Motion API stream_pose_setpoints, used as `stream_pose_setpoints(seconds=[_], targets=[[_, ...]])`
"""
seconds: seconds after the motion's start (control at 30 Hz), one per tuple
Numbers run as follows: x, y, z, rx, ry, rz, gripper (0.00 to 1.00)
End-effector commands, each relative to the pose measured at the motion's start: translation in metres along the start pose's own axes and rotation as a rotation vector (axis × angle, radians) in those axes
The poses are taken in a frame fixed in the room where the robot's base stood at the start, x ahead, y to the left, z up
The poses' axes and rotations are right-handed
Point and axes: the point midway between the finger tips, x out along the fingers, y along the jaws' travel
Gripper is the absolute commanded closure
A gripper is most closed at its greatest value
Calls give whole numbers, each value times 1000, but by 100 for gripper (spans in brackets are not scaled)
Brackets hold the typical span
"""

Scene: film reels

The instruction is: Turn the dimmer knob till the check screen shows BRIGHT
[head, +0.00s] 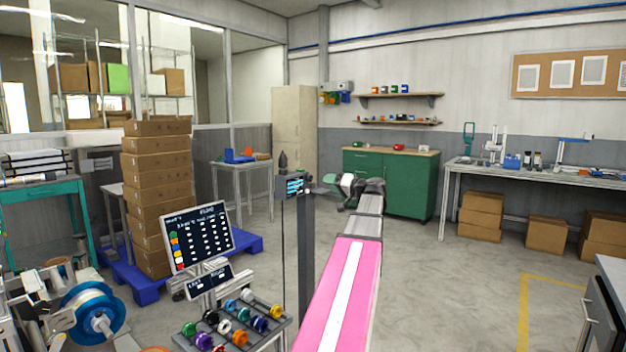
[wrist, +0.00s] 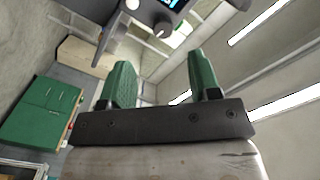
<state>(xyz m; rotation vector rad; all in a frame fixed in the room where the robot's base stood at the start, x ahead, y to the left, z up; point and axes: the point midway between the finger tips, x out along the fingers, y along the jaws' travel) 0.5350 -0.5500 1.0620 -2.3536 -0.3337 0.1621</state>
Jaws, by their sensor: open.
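The check screen (head: 295,186) is a small dark panel with cyan marks on top of a dark post in the head view; its words are too small to read. A corner of the lit screen (wrist: 172,2) shows at the top edge of the wrist view. A round grey knob (wrist: 163,29) sits on the dark housing below it, seen beyond my fingertips and roughly between them. My gripper (wrist: 161,68) has green fingers spread apart with nothing between them. In the head view my gripper (head: 331,181) is just right of the screen, apart from it.
A rack of coloured reels (head: 240,318) and a dark chart board (head: 199,237) stand at lower left. Stacked cartons (head: 157,190) rest on a blue pallet behind. A green cabinet (head: 400,188) stands at the back.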

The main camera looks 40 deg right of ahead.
Motion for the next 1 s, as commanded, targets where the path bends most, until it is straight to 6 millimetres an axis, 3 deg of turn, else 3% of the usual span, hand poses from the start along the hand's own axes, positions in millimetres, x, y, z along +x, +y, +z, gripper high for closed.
stream_pose_setpoints(seconds=[0.17, 0.7, 1.0], targets=[[-2, -2, -11, -8, 21, -10, 43], [83, -2, -12, -7, 19, -9, 43], [100, -3, -12, -7, 20, -7, 43]])
